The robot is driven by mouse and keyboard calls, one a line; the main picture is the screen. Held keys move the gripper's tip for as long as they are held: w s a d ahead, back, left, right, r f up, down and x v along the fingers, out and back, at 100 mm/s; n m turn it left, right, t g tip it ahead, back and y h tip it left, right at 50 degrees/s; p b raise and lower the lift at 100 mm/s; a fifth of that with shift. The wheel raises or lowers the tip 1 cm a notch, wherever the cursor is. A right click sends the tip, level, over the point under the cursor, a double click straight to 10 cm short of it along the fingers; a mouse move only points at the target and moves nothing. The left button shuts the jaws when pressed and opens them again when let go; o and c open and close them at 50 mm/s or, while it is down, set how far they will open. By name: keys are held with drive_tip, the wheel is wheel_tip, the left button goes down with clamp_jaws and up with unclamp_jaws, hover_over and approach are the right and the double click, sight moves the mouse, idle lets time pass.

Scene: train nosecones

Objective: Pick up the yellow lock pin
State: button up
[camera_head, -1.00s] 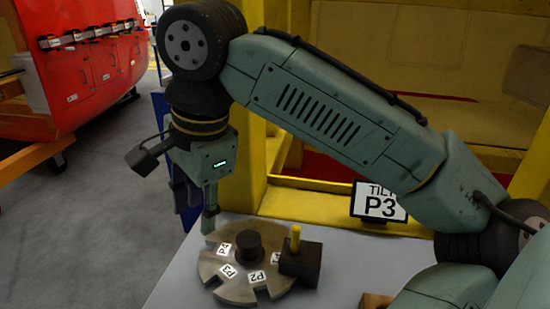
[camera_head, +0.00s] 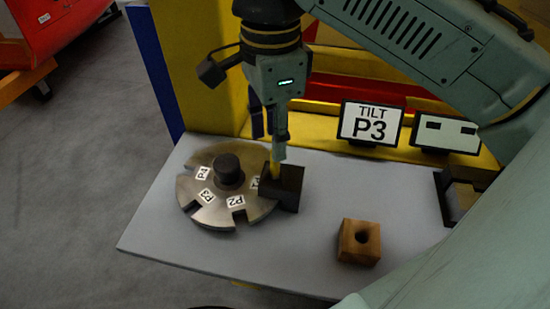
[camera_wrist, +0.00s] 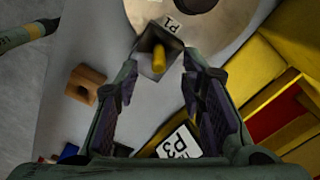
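The yellow lock pin (camera_head: 274,170) stands upright in a dark block (camera_head: 287,188) at the right edge of a round, slotted metal disc (camera_head: 211,217). My gripper (camera_head: 270,146) is above the block, pointing down, and one finger partly hides the pin's top in the head view. In the wrist view, my gripper (camera_wrist: 160,64) is open, with a dark-padded finger on each side of the pin (camera_wrist: 158,59). Gaps show between the pin and both fingers. I cannot tell how far down the fingers reach along it.
The disc has a dark hub (camera_head: 228,170) and labels such as P2, P3 and P4. A wooden block with a hole (camera_head: 359,243) sits to the right on the grey table (camera_head: 290,255). A "TILT P3" sign (camera_head: 371,124) and another panel (camera_head: 446,134) stand behind.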

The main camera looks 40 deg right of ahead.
sight(274, 167)
drive_tip(key=f+b, duration=0.4)
drive_tip(key=shift+s+d+f, duration=0.1)
drive_tip(key=shift+d+f, duration=0.1)
drive_tip(key=shift+f, duration=0.15)
drive_tip(key=shift+c, duration=0.2)
clamp_jaws()
idle(0.4)
